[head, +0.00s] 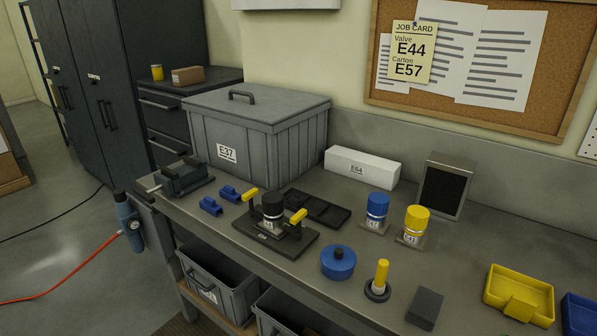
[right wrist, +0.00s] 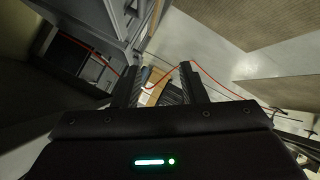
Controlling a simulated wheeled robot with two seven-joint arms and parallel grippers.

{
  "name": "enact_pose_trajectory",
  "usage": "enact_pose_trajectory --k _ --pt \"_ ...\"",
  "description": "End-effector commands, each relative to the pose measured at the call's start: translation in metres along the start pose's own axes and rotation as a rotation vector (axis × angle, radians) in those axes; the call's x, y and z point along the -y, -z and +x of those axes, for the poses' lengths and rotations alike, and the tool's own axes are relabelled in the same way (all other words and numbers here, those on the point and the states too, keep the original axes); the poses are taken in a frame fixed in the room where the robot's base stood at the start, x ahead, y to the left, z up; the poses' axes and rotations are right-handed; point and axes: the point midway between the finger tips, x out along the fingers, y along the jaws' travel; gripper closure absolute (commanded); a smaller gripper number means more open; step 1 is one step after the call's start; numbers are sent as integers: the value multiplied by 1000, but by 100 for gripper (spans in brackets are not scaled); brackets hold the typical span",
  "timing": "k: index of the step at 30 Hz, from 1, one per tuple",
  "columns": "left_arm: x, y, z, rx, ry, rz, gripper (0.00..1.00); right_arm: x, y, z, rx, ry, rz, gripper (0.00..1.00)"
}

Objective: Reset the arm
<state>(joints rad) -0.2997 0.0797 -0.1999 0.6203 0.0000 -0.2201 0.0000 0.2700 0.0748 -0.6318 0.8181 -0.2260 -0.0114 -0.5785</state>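In the right wrist view my right gripper (right wrist: 160,68) shows two dark fingers spread apart with nothing between them. Floor, a red hose and a brown box lie in the background beyond the fingers. No arm or gripper of mine shows in the head view, and my left gripper is in neither view. On the bench, a dark turret plate (head: 244,237) carries a black-capped valve (head: 272,206) between two yellow-handled clamps, the left one (head: 250,195) and the right one (head: 298,216).
Around the plate stand a grey lidded crate (head: 270,140), blue valve (head: 376,208), yellow valve (head: 415,219), blue round pot (head: 338,263), yellow-handled tool (head: 382,273), grey block (head: 425,308) and yellow tray (head: 518,293). A job card (head: 411,52) hangs behind.

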Motion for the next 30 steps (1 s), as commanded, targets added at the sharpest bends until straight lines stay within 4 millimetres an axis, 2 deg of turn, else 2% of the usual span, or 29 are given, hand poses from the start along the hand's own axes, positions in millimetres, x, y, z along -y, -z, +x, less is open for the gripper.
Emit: enact_pose_trajectory --k 1,6,11,15,18,22,25,30 --pt "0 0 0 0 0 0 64 29 -31 -8 63 19 97 62" --pt "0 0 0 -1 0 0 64 114 -122 -48 277 51 399 62" --pt "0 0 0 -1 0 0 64 200 -192 -102 483 63 650 62" --pt "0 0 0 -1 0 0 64 274 -239 -160 664 61 842 62" --pt "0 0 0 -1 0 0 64 318 -262 -200 776 51 950 62" --pt "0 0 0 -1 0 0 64 356 -279 -239 881 36 1043 62" --pt "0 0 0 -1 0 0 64 372 -285 -256 923 30 1079 62" --pt "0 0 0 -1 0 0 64 378 -287 -263 942 25 1095 62"
